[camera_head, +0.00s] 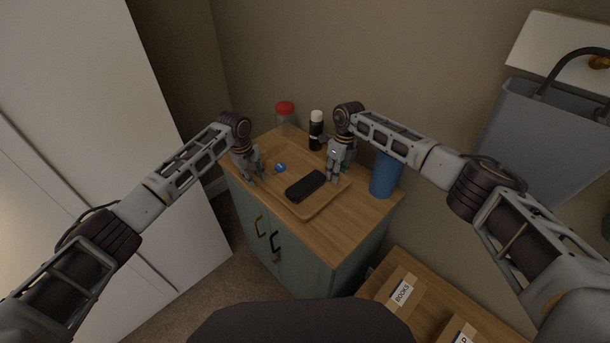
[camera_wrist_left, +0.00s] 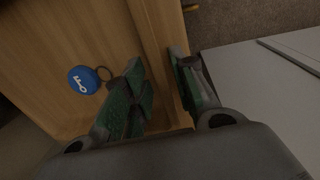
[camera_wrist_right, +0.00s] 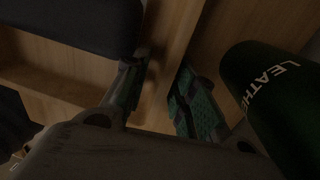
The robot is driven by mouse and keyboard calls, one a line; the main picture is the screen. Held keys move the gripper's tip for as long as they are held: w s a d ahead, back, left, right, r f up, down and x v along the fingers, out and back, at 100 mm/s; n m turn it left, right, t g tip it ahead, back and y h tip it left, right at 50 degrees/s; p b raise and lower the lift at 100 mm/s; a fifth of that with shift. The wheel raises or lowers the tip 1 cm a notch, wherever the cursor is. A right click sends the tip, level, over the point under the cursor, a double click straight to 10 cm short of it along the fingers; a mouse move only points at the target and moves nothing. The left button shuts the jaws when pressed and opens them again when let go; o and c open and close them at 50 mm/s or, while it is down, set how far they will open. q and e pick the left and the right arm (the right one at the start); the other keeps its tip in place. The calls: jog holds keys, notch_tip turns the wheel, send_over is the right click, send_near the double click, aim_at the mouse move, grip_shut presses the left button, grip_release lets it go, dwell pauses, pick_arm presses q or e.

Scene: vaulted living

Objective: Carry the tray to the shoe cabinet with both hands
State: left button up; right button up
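The wooden tray (camera_head: 312,208) lies on top of a grey-green cabinet. A black flat case (camera_head: 306,186) and a round blue key tag (camera_head: 280,167) lie in it. The tag with its ring (camera_wrist_left: 84,80) also shows in the left wrist view. My left gripper (camera_head: 250,177) is at the tray's left side, fingers apart on either side of the tray wall (camera_wrist_left: 155,30). My right gripper (camera_head: 337,177) is at the right side, fingers apart across the opposite wall (camera_wrist_right: 170,45), one finger close to the black case. Contact with the walls cannot be told. I cannot identify the shoe cabinet.
A black bottle with a white cap (camera_head: 316,131) and a red-lidded jar (camera_head: 286,118) stand behind the tray. Labelled boxes (camera_head: 393,292) lie lower right. A white wardrobe (camera_head: 90,120) stands left.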

pick_arm(q)
jog(key=shift+r, duration=0.15)
notch_tip(320, 180, up, 8)
jog(key=shift+s+a, duration=0.35)
jog(key=shift+a, duration=0.05)
dwell(0.4)
jog(key=shift+f, duration=0.2)
pick_arm(e)
notch_tip(320, 180, up, 12)
jog(key=w+d, duration=0.1)
dwell(0.8)
jog(key=shift+d+f, duration=0.1)
jog(key=shift+f, duration=0.05)
dwell(0.4)
